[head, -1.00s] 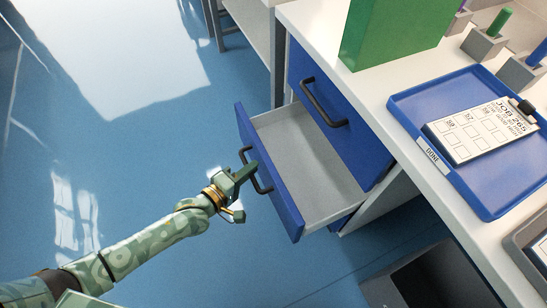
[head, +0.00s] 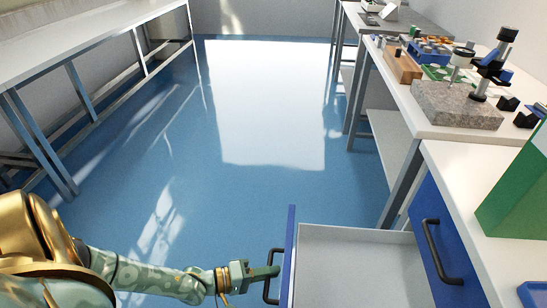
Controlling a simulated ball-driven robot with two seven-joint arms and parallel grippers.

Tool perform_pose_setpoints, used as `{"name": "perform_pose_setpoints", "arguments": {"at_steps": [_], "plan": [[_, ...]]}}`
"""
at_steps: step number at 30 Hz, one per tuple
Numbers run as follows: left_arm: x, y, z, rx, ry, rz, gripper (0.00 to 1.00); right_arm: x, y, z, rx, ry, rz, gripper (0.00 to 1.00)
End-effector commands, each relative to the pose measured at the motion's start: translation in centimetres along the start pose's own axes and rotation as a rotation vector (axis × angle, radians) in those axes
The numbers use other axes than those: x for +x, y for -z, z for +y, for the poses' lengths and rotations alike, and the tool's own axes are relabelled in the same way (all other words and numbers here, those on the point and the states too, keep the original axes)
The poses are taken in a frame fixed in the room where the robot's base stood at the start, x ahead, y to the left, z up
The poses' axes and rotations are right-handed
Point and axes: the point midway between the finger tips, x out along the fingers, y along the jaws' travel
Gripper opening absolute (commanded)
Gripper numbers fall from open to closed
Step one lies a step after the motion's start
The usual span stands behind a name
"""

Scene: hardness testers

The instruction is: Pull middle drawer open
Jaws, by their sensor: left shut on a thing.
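The middle drawer (head: 350,262) stands pulled out from the cabinet at the bottom of the head view, with a blue front panel (head: 290,250) and a pale grey inside that looks empty where it shows. Its dark bar handle (head: 268,290) is on the outer side of that front. My left gripper (head: 268,272) reaches in from the left and is shut on the handle. The drawer's lower part is cut off by the frame edge. My right gripper is not in view.
The blue drawer above, with a black handle (head: 434,250), is shut. A green box (head: 518,195) stands on the white worktop above it. Testers and a granite block (head: 456,104) stand on the bench behind. The blue floor (head: 150,150) left of the drawer is clear.

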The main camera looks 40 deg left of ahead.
Motion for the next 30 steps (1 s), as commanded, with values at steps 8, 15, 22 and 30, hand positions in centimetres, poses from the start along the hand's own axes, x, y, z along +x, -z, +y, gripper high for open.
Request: {"name": "perform_pose_setpoints", "arguments": {"at_steps": [8,15,22,30], "plan": [[0.0,-0.1,-0.1,0.000,0.004,-0.002,0.21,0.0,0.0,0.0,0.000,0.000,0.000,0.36],[0.0,-0.1,-0.1,0.000,0.002,-0.001,0.21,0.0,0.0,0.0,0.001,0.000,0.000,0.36],[-0.2,0.0,0.0,0.000,0.001,0.000,0.21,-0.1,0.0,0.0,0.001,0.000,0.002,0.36],[-5.3,0.0,0.3,0.002,0.004,-0.001,0.21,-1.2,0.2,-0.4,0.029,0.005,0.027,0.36]]}}
